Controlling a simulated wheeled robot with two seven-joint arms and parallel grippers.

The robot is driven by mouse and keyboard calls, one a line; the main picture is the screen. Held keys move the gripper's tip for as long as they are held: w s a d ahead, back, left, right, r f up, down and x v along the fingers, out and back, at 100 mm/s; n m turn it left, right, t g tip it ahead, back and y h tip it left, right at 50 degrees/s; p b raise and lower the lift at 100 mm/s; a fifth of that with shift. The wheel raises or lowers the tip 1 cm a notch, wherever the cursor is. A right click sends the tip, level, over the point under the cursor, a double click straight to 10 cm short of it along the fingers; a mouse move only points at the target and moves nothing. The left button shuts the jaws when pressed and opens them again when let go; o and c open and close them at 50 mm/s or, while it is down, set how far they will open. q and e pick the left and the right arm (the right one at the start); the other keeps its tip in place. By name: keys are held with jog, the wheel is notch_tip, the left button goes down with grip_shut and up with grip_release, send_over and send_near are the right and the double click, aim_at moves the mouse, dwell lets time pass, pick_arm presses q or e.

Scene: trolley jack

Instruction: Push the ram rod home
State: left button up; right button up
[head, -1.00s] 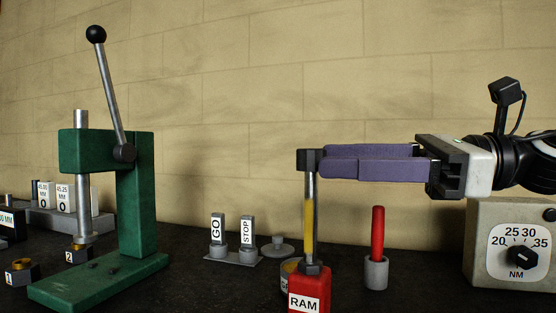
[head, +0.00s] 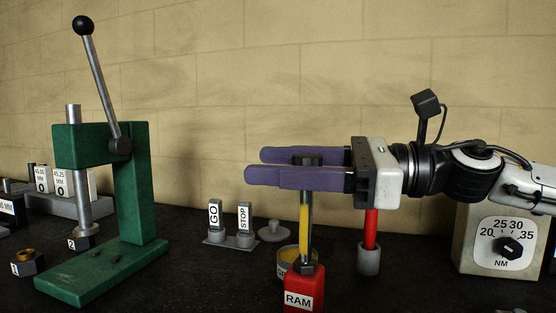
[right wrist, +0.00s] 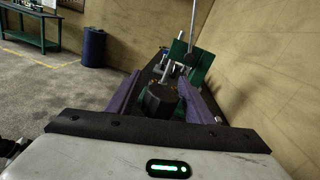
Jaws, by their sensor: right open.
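The ram rod (head: 305,218) stands upright out of the red body marked RAM (head: 304,290). It is a steel rod with a yellow band and a black cap (head: 308,159) on top. A length of rod shows above the body. My right gripper (head: 255,165) is level, with its two purple fingers on either side of the cap. The jaws are open, and I cannot tell whether either finger touches it. In the right wrist view the dark, many-sided cap (right wrist: 159,100) sits between the spread fingers. My left gripper is not in view.
A green lever press (head: 135,190) stands at the left. GO (head: 215,217) and STOP (head: 245,218) gauges are behind the ram. A red-handled tool (head: 370,230) stands in a grey holder below my right gripper. A torque dial box (head: 500,240) is at the right.

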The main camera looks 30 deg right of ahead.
grip_shut()
pick_arm(q)
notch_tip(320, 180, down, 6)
jog(key=b, duration=0.9)
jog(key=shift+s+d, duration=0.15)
pick_arm(e)
notch_tip(320, 180, down, 10)
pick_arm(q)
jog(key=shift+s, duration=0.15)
pick_arm(e)
jog(key=shift+s+a, duration=0.1)
jog(key=shift+a, duration=0.05)
jog(key=shift+c, duration=2)
grip_release()
jog(key=o, duration=0.3)
jog(key=shift+o, duration=0.5)
jog(key=shift+r, duration=0.15)
